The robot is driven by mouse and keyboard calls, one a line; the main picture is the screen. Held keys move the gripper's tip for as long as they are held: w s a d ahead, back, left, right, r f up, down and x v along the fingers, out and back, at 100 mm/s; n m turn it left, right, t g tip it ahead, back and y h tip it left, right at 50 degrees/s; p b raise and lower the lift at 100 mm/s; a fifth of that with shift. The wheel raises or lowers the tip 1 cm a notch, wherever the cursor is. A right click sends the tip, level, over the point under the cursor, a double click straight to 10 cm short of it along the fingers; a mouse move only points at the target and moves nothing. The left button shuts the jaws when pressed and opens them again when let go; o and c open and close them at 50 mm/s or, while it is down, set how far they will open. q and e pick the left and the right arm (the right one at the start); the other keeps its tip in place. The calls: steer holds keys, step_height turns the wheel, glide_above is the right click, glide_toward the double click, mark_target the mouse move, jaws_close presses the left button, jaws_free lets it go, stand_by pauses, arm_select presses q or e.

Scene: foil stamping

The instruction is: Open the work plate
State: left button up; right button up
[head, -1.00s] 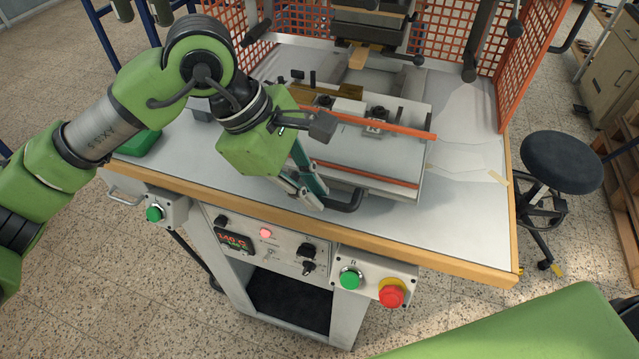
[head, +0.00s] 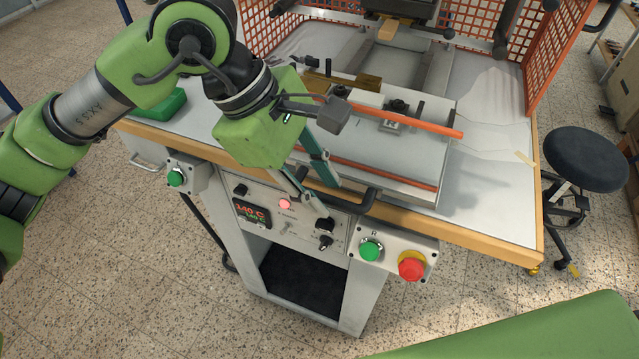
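The work plate (head: 420,170) is a light grey slab with orange strips on the machine's white table. Its black front handle (head: 366,199) sits at the table's wooden front edge. My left gripper (head: 331,199) is at the left end of the handle, its fingers spread apart with one on the plate side and one on the front side. Whether a finger touches the handle I cannot tell. My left wrist and gripper body hide the plate's left part. My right gripper is not in view.
The press head (head: 405,10) and an orange mesh guard (head: 555,50) stand behind. A control panel (head: 285,215) with green buttons and a red stop button (head: 411,266) is below the front edge. A black stool (head: 585,158) stands at right.

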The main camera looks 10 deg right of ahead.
arm_select(q)
steer(key=shift+r, duration=0.1)
steer(key=v, duration=1.1)
steer(key=shift+r, duration=0.4)
steer(key=shift+w+a, duration=0.1)
steer(key=shift+a, duration=0.05)
